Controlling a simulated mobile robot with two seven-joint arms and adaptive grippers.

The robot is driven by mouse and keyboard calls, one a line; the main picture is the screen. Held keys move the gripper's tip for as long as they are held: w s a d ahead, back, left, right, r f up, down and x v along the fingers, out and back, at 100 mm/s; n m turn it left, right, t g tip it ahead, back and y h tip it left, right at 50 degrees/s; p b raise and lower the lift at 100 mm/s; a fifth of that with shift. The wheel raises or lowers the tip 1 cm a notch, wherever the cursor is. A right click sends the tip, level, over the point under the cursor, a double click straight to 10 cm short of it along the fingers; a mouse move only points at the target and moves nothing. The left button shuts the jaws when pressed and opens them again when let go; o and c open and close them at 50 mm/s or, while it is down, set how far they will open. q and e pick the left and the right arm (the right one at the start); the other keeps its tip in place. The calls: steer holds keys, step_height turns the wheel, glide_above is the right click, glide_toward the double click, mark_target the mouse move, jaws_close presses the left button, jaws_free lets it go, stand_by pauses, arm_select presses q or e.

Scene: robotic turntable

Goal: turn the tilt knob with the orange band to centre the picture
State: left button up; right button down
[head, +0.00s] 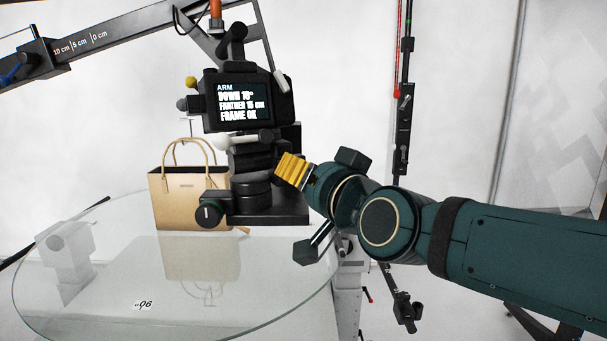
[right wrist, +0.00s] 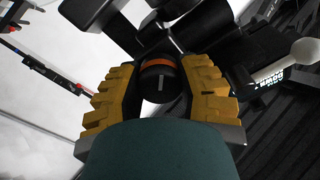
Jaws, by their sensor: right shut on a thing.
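The tilt knob (right wrist: 160,85), black with an orange band (right wrist: 158,62) and a pale line on its face, sits between the yellow fingers of my right gripper (right wrist: 160,92). These fingers are shut on it. In the head view my right gripper (head: 292,171) reaches in from the right to the side of the camera head, and the knob is hidden there. The camera's screen (head: 241,102) reads "ARM", a "DOWN" line in degrees that is hard to read, "FARTHER 15 cm" and "FRAME OK". My left gripper is not in view.
A tan handbag (head: 185,200) stands on the round glass turntable (head: 110,290), left of the camera. Another black knob (head: 209,211) with a pale mark is at the camera's lower left. A scaled boom arm (head: 90,45) crosses the upper left. A dark stand (head: 403,130) rises behind my right arm.

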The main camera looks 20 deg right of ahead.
steer(key=c, duration=0.5)
jaws_free()
steer(key=shift+s, duration=0.1)
steer(key=v, duration=1.2)
